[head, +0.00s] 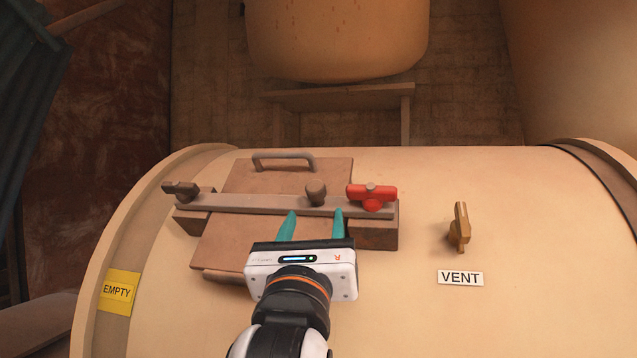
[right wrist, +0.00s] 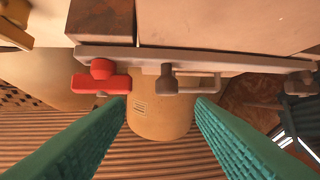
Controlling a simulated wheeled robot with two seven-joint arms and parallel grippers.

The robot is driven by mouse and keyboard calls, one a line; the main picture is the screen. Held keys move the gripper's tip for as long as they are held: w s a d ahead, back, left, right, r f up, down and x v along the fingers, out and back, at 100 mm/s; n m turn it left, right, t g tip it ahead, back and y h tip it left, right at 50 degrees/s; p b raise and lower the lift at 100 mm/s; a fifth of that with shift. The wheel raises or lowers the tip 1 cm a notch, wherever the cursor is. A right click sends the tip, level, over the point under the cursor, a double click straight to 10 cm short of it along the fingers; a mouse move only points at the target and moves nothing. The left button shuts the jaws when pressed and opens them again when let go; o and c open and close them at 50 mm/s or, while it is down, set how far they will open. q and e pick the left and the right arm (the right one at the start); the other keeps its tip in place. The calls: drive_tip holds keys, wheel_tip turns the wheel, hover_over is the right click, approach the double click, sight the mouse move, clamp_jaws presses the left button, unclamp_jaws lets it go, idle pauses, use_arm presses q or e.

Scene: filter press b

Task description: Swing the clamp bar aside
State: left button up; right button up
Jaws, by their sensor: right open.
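The clamp bar (head: 250,201) is a long grey-brown bar lying across the brown hatch plate (head: 290,177). A round-topped brown knob (head: 316,190) stands on it right of the middle. A red handle (head: 371,196) sits at its right end and a dark fitting (head: 181,189) at its left end. My right gripper (head: 315,218) is open and empty, its teal fingertips at the near side of the bar below the knob. In the right wrist view, the knob (right wrist: 167,80) appears between the open fingers (right wrist: 160,108), beyond their tips. My left gripper is out of view.
The hatch is on a large tan drum (head: 400,310). A brass vent valve (head: 460,228) stands to the right above a VENT label (head: 460,278). A yellow EMPTY tag (head: 119,291) is at lower left. A plate handle (head: 283,160) rises behind the bar.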

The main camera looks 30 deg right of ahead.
sight(317, 185)
drive_tip(key=shift+y, duration=0.6)
drive_tip(key=p+x, duration=0.1)
drive_tip(key=x, duration=0.2)
drive_tip(key=p+x, duration=0.1)
drive_tip(key=x, duration=0.3)
drive_tip(key=p+x, duration=0.2)
drive_tip(key=x, duration=0.2)
drive_tip(key=shift+a+r, duration=0.35)
drive_tip(key=shift+w+d+r, duration=0.15)
drive_tip(key=shift+w+d, duration=0.15)
drive_tip(key=shift+w, duration=0.1)
clamp_jaws()
